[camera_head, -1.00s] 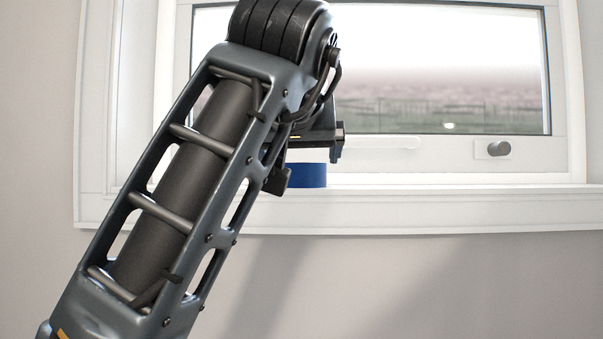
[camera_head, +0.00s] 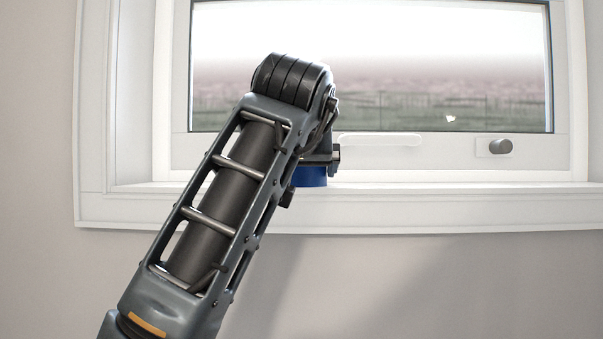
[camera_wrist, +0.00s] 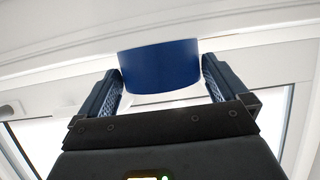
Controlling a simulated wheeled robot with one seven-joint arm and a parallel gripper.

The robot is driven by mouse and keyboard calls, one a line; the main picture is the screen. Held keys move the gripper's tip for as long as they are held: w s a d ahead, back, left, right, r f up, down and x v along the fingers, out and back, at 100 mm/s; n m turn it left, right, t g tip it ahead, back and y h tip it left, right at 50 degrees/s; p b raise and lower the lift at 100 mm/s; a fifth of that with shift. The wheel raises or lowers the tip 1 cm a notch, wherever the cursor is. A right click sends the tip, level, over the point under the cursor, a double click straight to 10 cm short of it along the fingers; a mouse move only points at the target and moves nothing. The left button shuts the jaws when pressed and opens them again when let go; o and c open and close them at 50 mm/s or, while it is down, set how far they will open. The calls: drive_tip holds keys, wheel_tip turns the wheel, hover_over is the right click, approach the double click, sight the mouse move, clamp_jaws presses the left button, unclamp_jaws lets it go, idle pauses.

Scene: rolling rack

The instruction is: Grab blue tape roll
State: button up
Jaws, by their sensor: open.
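The blue tape roll (camera_head: 311,176) sits on the white window sill, partly hidden behind my arm in the head view. In the wrist view the blue tape roll (camera_wrist: 160,66) lies between the two fingertips of my gripper (camera_wrist: 163,80). One finger is on each side of it, with textured blue inner pads. The left finger is close to the roll's side and a narrow gap shows at the right. I cannot tell whether either finger touches it. My gripper is open. In the head view my gripper (camera_head: 315,168) is mostly hidden by my arm.
The window sill (camera_head: 450,210) runs across the wall and is clear to the right of the roll. The window frame (camera_head: 450,155) stands behind it, with a dark round knob (camera_head: 500,146) at the right.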

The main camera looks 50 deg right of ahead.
drive_tip(key=shift+c, duration=0.3)
drive_tip(key=c, duration=0.7)
